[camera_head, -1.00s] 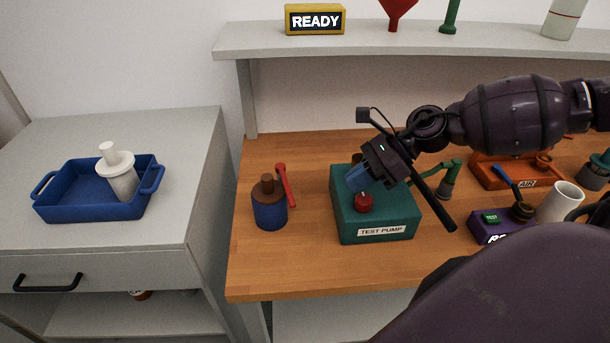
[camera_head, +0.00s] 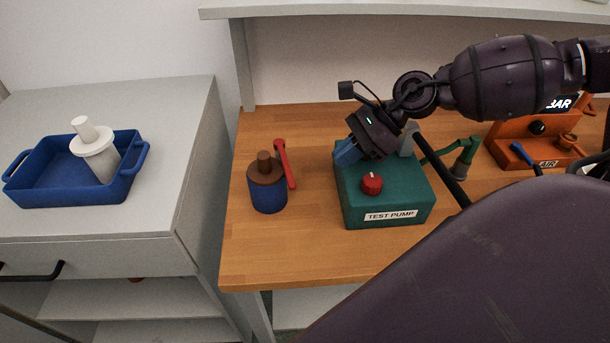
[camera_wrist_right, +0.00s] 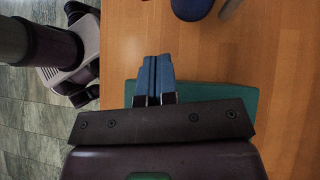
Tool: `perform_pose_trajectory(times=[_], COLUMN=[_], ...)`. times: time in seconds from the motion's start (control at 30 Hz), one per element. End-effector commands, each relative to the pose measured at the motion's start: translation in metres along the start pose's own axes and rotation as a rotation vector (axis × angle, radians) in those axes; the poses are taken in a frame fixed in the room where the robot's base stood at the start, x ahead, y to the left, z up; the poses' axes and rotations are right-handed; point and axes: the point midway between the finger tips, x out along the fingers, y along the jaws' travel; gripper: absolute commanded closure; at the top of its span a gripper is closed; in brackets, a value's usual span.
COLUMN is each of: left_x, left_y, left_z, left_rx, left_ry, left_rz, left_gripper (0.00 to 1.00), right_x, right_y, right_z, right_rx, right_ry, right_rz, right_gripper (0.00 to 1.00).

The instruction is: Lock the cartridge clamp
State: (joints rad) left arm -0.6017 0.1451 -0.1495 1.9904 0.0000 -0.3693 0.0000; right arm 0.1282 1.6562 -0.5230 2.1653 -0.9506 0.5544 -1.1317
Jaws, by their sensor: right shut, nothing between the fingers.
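No part is labelled as the cartridge clamp. A blue cylinder with a brown stepped top (camera_head: 268,190) stands upright on the wooden bench, with a red lever (camera_head: 285,164) right behind it; whether they touch is unclear. The teal test pump box (camera_head: 388,190) with a red knob (camera_head: 372,183) stands to their right. My right gripper (camera_head: 345,153) is shut and empty, its blue fingertips over the pump's back left edge, right of the red lever. In the wrist view its fingers (camera_wrist_right: 154,76) are together, with part of a blue thing (camera_wrist_right: 191,6) at the top edge. My left gripper is out of view.
A blue tray (camera_head: 45,192) holding a white flanged piece (camera_head: 96,150) sits on the grey cabinet (camera_head: 185,150) at left, across a gap. A green jointed arm (camera_head: 455,155) and an orange AIR unit (camera_head: 540,140) stand at right. The bench's front left (camera_head: 270,255) is clear.

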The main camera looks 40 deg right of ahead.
Motion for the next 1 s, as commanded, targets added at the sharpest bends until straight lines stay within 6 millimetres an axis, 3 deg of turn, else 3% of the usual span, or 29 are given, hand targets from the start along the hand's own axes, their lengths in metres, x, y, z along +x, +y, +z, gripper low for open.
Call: perform_pose_trajectory(times=[0.13, 0.33, 0.63, 1.0], left_x=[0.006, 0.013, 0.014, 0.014], left_y=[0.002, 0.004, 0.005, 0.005], left_z=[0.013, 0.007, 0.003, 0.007], left_rx=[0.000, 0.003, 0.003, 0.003], left_ry=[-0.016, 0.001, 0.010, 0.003], left_rz=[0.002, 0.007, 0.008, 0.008], left_gripper=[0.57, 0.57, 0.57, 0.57], right_x=[0.023, 0.051, 0.068, 0.075], right_y=[0.000, 0.000, 0.000, 0.000], right_z=[-0.002, -0.001, 0.021, 0.028], right_rx=[0.001, 0.000, -0.001, 0.001], right_ry=[-0.001, -0.002, -0.003, -0.001], right_rz=[0.004, 0.004, 0.001, 0.000], right_gripper=[1.00, 1.00, 1.00, 1.00])
